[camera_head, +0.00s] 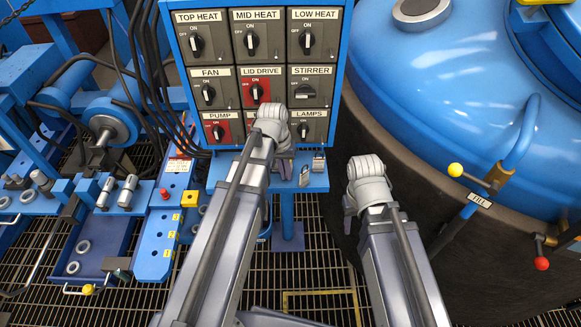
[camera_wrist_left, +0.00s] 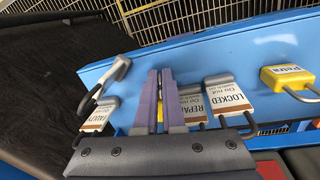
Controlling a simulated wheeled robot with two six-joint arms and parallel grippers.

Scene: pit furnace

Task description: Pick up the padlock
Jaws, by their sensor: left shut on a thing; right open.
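My left gripper (camera_head: 285,168) is low at the shelf under the switch panel. In the left wrist view its two purple fingers (camera_wrist_left: 160,100) are close together, with a sliver of a yellow thing (camera_wrist_left: 160,112) between them. The fingers hide most of it, so I cannot tell whether it is a padlock. A yellow padlock labelled "Petra" (camera_wrist_left: 287,77) with a dark shackle lies apart, to the right on the blue shelf (camera_wrist_left: 200,58). In the head view I cannot see that padlock. My right gripper (camera_head: 350,205) is open and empty, right of the shelf.
The switch panel (camera_head: 262,75) rises behind the shelf; the blue furnace lid (camera_head: 450,75) is at right.

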